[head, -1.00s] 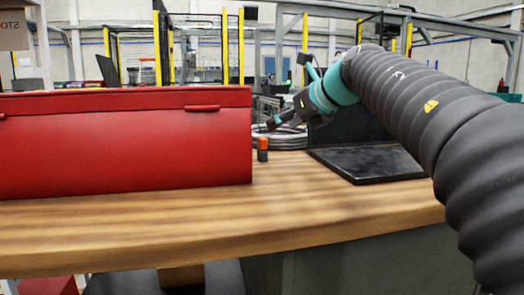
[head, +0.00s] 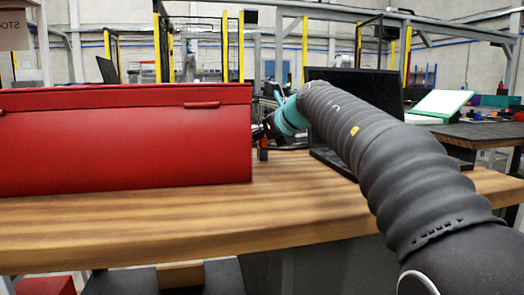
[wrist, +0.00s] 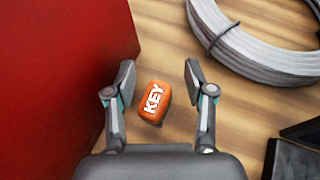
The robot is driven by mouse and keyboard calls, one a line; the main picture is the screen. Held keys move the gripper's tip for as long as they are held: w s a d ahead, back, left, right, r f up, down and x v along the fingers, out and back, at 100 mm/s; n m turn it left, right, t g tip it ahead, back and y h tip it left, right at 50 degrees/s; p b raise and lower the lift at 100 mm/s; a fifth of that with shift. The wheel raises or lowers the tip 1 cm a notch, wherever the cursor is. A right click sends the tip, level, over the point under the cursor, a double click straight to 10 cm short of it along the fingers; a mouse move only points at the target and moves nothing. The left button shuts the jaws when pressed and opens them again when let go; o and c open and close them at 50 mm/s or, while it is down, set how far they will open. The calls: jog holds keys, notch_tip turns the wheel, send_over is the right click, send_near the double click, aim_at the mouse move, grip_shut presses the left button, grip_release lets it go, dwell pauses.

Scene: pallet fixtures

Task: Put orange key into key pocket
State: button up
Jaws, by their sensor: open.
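The orange key (wrist: 155,101) is a small block with an orange top marked "KEY" in white. In the wrist view it stands on the wooden table between the two fingers of my gripper (wrist: 157,88), apart from both. My gripper is open and empty. In the head view the key (head: 263,152) stands just right of the red box, its top darkened near my gripper (head: 266,135), which is partly hidden behind the box and arm. No key pocket can be made out in either view.
A large red box (head: 120,145) fills the left of the table, close beside my gripper. A coil of grey cable (wrist: 250,50) lies behind and right of the key. The wooden tabletop (head: 200,225) in front is clear.

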jog(key=shift+w+a+f, duration=0.1)
jog(key=shift+w+a, duration=0.05)
jog(key=shift+w, duration=0.05)
grip_shut()
dwell(0.3)
notch_tip(320, 180, up, 5)
jog(key=shift+f+p, duration=0.1)
jog(key=shift+p, duration=1.15)
jog(key=s+d+r+p, duration=0.1)
jog(key=s+d+r, duration=0.2)
jog(key=d+r, duration=0.3)
jog(key=d, duration=0.5)
jog(key=shift+d+r+p, duration=0.15)
jog(key=shift+d+p, duration=0.05)
jog(key=shift+p, duration=0.1)
